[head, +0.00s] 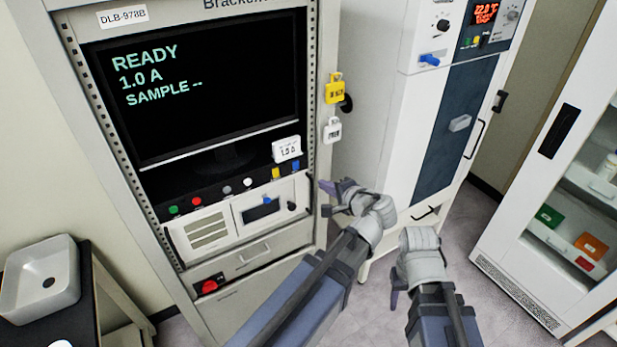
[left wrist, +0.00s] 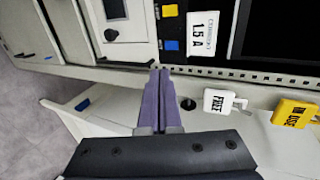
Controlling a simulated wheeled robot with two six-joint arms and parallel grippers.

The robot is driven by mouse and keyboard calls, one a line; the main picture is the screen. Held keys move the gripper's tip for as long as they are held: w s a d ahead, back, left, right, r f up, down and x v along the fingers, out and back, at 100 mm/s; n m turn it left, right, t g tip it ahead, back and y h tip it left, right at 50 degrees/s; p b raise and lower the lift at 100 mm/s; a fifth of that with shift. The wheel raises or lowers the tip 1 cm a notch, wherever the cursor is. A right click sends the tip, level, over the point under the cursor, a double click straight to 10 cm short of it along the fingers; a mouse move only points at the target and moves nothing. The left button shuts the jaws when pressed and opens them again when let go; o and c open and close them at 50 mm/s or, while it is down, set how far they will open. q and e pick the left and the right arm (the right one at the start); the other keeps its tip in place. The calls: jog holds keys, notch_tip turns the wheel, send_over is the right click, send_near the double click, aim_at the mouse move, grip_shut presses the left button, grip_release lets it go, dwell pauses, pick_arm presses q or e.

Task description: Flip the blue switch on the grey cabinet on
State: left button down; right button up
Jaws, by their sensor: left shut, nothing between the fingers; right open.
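The grey cabinet (head: 325,60) stands at the left, with a dark screen reading READY, 1.0 A, SAMPLE --. A small blue switch (head: 296,165) sits beside a yellow one at the right end of its control row. The blue switch also shows in the left wrist view (left wrist: 171,45); its set position is too small to tell. My left gripper (head: 330,194) is at the cabinet's right edge, below and right of the switch. Its purple fingers (left wrist: 159,75) are shut, empty and apart from the switch. My right gripper (head: 394,290) is open, low and right of the left one.
A card reading 1.5 A (head: 287,149) is above the switches. Yellow (head: 333,88) and white (head: 332,130) tags hang on the cabinet's right side. A white cabinet with a blue handle (head: 430,60) stands to the right. A white basin (head: 40,278) is at lower left.

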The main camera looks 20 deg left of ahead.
pick_arm(q)
jog(key=b, duration=0.4)
send_near(297, 169)
notch_tip(297, 169, down, 2)
jog(key=w+a, duration=0.1)
jog(key=a, duration=0.1)
jog(key=shift+w+a+f, duration=0.15)
jog(key=shift+w+a, duration=0.5)
jog(key=shift+a, duration=0.1)
jog(key=shift+w+a+f, duration=0.15)
jog(key=shift+w+a, duration=0.45)
jog(key=shift+a, duration=0.1)
